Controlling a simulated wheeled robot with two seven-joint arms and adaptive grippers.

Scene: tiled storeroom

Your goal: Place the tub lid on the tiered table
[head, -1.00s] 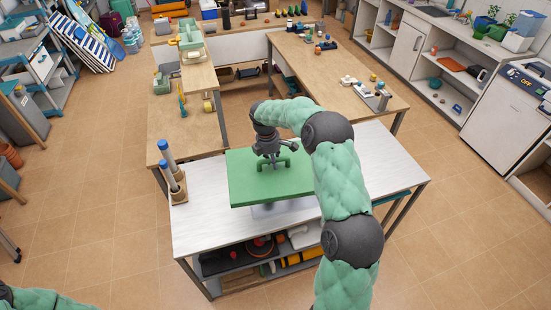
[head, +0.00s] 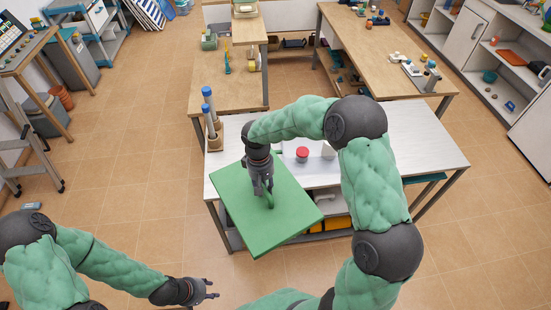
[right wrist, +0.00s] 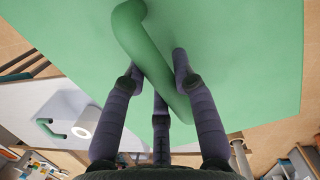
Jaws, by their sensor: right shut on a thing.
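The tub lid is a large flat green board (head: 240,212) with a green bar handle (head: 269,200). My right gripper (head: 264,190) is shut on this handle from above. In the right wrist view the fingers (right wrist: 157,95) lie around the handle (right wrist: 150,55), and the lid (right wrist: 235,60) fills most of the picture. The lid is turned askew over the front left of the white-topped table (head: 425,140), which has a lower shelf, and its near corner reaches past the front edge. My left gripper (head: 208,289) is open and empty, low in front of the table.
A red-topped item (head: 302,154) and a white block (head: 328,150) stand on the white top behind the lid. Blue-capped tubes (head: 210,115) stand at its back left corner. Wooden tables (head: 225,95) adjoin behind. The tiled floor at left (head: 130,180) is clear.

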